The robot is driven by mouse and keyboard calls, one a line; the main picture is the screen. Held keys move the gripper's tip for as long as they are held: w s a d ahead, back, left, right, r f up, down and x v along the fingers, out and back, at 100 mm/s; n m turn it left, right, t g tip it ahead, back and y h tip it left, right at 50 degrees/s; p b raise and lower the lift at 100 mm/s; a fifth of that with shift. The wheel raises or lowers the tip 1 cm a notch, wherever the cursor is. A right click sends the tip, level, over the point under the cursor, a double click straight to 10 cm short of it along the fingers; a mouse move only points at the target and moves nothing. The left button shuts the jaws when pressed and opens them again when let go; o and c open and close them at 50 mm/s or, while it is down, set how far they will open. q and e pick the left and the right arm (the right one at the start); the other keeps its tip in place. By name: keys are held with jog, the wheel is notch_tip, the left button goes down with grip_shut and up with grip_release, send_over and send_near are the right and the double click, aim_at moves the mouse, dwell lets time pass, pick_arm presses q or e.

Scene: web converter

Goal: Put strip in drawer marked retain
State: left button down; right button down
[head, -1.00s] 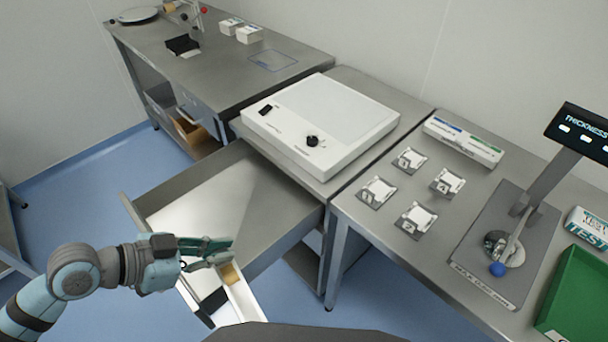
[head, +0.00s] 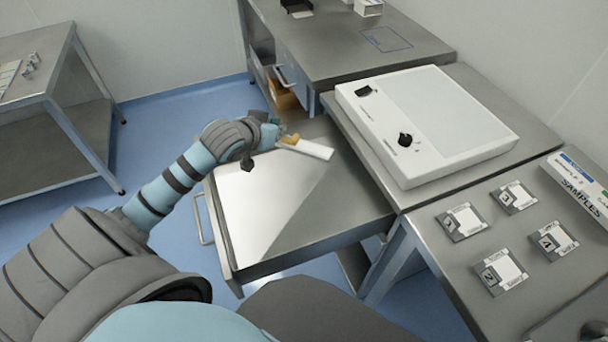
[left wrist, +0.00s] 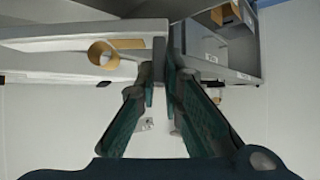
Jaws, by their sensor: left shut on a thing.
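My left gripper (head: 272,132) is shut on the strip (head: 312,150), a narrow white piece with a tan part near the fingers. I cannot tell which drawer is marked retain. My right gripper is not in view.
A white light box (head: 430,120) stands on the bench right of the wide drawer. Several sample cards (head: 500,270) and a samples box (head: 582,190) lie at the right. A brown bin (head: 282,92) sits under the far bench. Another metal table (head: 50,130) stands at the left.

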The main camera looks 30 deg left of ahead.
pick_arm(q)
jog(key=f+b, duration=0.5)
jog(key=f, duration=1.4)
jog(key=shift+s+b, duration=0.2)
jog(key=shift+b, duration=0.15)
jog(key=c, duration=1.8)
grip_release()
jog(key=shift+o, duration=0.4)
jog(key=p+v, duration=0.5)
jog(key=v, duration=0.7)
